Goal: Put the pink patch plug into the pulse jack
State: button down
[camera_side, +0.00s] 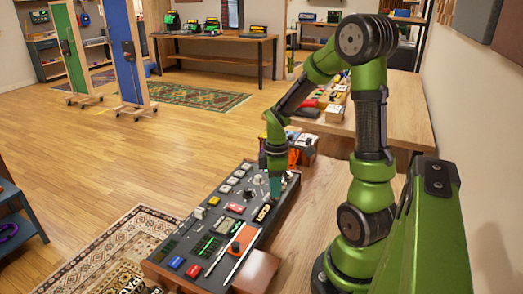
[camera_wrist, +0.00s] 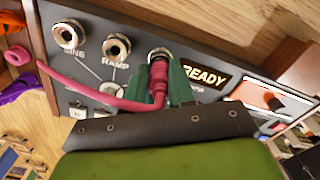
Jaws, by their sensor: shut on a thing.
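The pink patch plug (camera_wrist: 157,88) is held between the green fingers of my gripper (camera_wrist: 160,78) in the wrist view. Its pink cable (camera_wrist: 85,92) runs off to the left. The plug's front end is at a silver jack (camera_wrist: 158,54), the third in a row, and covers the lower part of it. I cannot tell how deep the tip sits. This jack's label is hidden by my gripper. The other jacks are marked SINE (camera_wrist: 69,34) and RAMP (camera_wrist: 116,47). In the side view my gripper (camera_side: 275,188) points down at the panel's far end; the plug is too small to make out there.
The dark panel (camera_side: 172,245) carries several knobs and coloured buttons. A READY display (camera_wrist: 206,77) is right of the jack. Other pink (camera_wrist: 17,56) and purple (camera_wrist: 14,90) cables are at the left edge of the wrist view. A wooden bench (camera_side: 318,205) lies beside the panel.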

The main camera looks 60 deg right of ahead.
jog(key=shift+c, duration=2.4)
grip_release()
jog(key=shift+r, duration=0.1)
jog(key=shift+r, duration=3.45)
jog(key=m, duration=0.3)
jog(key=shift+a+f, duration=0.15)
jog(key=a+r+m+t+y, duration=0.1)
jog(key=a+r+m+t, duration=0.2)
jog(key=a, duration=0.6)
jog(key=s+a+r+m+t+y, duration=0.1)
jog(key=a+r+m+t, duration=0.3)
jog(key=a+r, duration=0.3)
jog(key=a, duration=0.3)
jog(key=shift+s+a+r, duration=0.15)
jog(key=shift+s+a, duration=0.1)
jog(key=shift+s, duration=0.05)
